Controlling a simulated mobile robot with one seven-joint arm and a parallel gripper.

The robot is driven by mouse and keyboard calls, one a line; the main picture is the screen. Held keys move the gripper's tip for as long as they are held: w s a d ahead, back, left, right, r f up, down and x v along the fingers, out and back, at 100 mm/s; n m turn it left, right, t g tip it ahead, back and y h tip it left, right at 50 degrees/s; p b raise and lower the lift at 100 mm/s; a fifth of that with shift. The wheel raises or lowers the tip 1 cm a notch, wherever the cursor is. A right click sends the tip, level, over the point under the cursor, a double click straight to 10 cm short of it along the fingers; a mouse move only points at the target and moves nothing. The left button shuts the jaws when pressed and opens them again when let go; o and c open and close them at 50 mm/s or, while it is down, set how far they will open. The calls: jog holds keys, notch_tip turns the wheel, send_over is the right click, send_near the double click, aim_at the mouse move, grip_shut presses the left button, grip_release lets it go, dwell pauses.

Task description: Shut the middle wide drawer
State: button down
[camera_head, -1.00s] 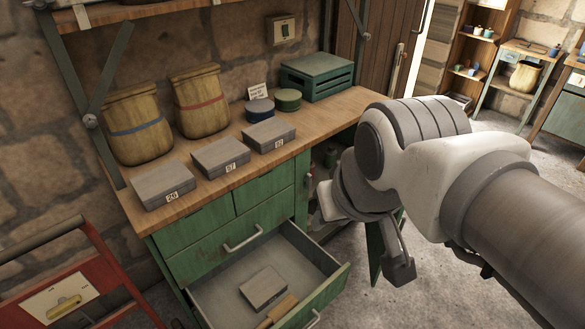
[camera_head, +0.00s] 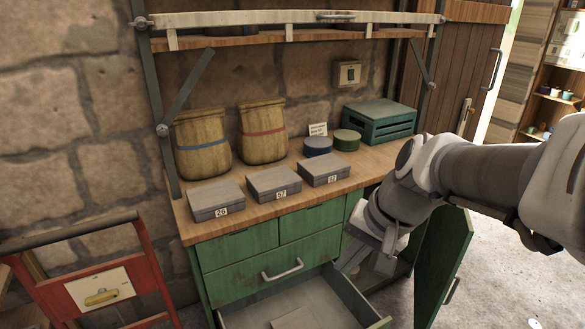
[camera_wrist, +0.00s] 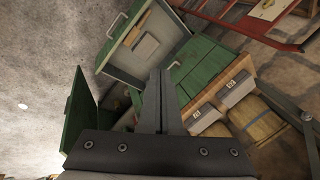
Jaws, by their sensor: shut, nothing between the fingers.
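A wide green drawer (camera_head: 345,300) stands pulled out below a shut wide drawer (camera_head: 270,268) with a metal handle. Its lower front is cut off by the frame edge in the head view. The open drawer also shows in the wrist view (camera_wrist: 177,32), with a grey box (camera_wrist: 146,47) inside. My gripper (camera_head: 388,246) is to the right of the open drawer and above it, in front of the cabinet's right side. In the wrist view its fingers (camera_wrist: 160,78) are together with nothing between them. They appear apart from the drawer, though the exact gap is unclear.
A green cabinet door (camera_head: 445,262) stands open at the right, close to my arm. Numbered grey boxes (camera_head: 274,184), sacks (camera_head: 264,132), round tins (camera_head: 346,140) and a green crate (camera_head: 380,122) stand on the worktop. A red metal frame (camera_head: 105,285) is at the left.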

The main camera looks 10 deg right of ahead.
jog(key=w+d+f+m+t+y+b, duration=0.1)
jog(key=w+d+f+m+b, duration=0.1)
jog(key=w+d+f+m, duration=0.4)
jog(key=w+d+f+m+y+b, duration=0.1)
jog(key=d+f+m, duration=0.2)
jog(key=f, duration=0.5)
jog(key=w+d+f+m+t+y+b, duration=0.1)
jog(key=w+d+f+m+b, duration=0.1)
jog(key=w+d+f+m, duration=0.4)
jog(key=s+d+f+m+t+b, duration=0.1)
jog(key=s+d+f+m, duration=0.15)
jog(key=d+f, duration=0.35)
jog(key=s+d+f+m+t+b, duration=0.1)
jog(key=d+f+m, duration=0.25)
jog(key=f, duration=0.55)
jog(key=m+t+h+b, duration=0.1)
jog(key=m+h+b, duration=0.1)
jog(key=m+h, duration=0.15)
send_near(388, 324)
jog(key=shift+m+y, duration=0.35)
jog(key=shift+m, duration=0.2)
jog(key=b+x, duration=0.2)
jog(key=x, duration=0.3)
jog(key=shift+s+d+f, duration=0.15)
jog(key=shift+s+f, duration=0.05)
jog(key=shift+f, duration=0.05)
jog(key=shift+w, duration=0.4)
jog(key=shift+b, duration=0.3)
